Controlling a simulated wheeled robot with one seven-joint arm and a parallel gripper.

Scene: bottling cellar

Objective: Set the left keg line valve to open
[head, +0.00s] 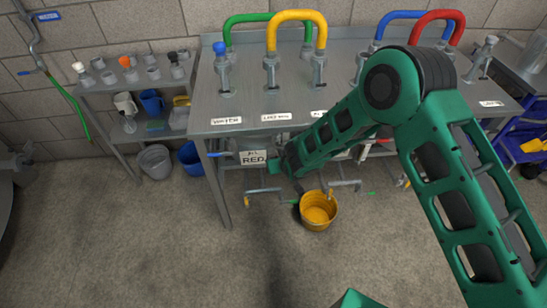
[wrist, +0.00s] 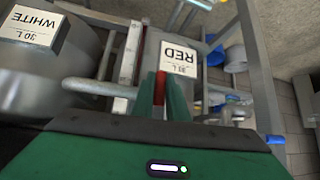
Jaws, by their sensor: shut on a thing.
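The left keg is a grey one with a card reading RED (head: 253,158); the keg and its card also show in the wrist view (wrist: 178,58), upside down. My gripper (wrist: 160,90) is shut on a narrow red valve handle (wrist: 160,88) in front of this keg. The handle shows only as a red strip between the two green fingers. A grey pipe (wrist: 98,88) runs sideways close to the fingers. The valve body is hidden, and I cannot tell the valve's setting. In the head view my gripper (head: 277,172) is low under the bench front, and my arm hides part of the area.
A keg marked WHITE (wrist: 36,28) stands beside the red one. A yellow bucket (head: 317,212) is on the floor below the pipes. The steel bench (head: 240,105) with its coloured hoses is overhead, its leg (head: 212,185) close by. The front floor is clear.

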